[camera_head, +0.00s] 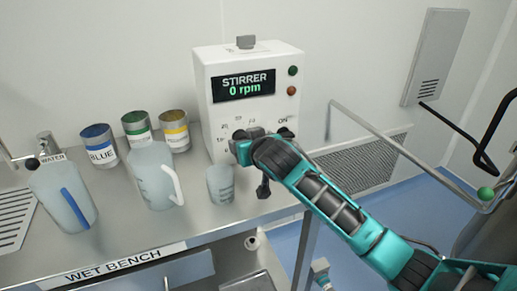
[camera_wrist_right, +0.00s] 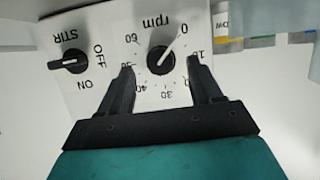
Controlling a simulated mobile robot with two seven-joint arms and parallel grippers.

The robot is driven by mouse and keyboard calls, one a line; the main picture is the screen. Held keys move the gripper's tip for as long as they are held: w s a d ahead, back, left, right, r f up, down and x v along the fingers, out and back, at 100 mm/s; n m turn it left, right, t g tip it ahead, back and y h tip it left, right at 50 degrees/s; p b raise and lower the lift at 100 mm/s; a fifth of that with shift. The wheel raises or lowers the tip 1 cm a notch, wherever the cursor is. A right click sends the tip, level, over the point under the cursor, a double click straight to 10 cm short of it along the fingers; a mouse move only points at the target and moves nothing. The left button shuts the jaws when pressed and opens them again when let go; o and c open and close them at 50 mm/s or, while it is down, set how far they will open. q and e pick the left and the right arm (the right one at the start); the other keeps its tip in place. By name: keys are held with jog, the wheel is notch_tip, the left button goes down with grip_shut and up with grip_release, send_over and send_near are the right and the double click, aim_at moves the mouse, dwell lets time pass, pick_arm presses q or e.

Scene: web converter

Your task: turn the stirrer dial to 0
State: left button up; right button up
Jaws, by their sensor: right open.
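The stirrer unit (camera_head: 248,60) is a white box on the bench, and its display (camera_head: 243,86) reads "STIRRER 0 rpm". In the right wrist view the round black rpm dial (camera_wrist_right: 160,61) has a white pointer line aimed toward the 0 mark. My right gripper (camera_wrist_right: 161,68) is open, with one finger on each side of the dial and a visible gap to it. In the head view my right gripper (camera_head: 247,146) is at the lower front of the unit and hides the dial. My left gripper is not in view.
A black STIR switch (camera_wrist_right: 70,62) with OFF and ON labels sits beside the dial.

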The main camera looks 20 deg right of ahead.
jog(key=v, duration=1)
jog(key=s+d+f+g, duration=0.1)
jog(key=s+f+g, duration=0.2)
jog(key=s+f, duration=0.45)
jog(key=s+f+n+g, duration=0.1)
jog(key=s+f+g, duration=0.35)
jog(key=s, duration=0.65)
jog(key=s+d+f+g, duration=0.1)
jog(key=s+f+g, duration=0.2)
jog(key=s+f, duration=0.55)
jog(key=w+a+f+n+t+y, duration=0.1)
jog(key=w+a+f+t, duration=0.2)
jog(key=w+f+t, duration=0.3)
jog(key=shift+f+t+y, duration=0.3)
jog(key=shift+f+t, duration=0.05)
jog(key=shift+t, duration=0.5)
jog(key=shift+c, duration=0.3)
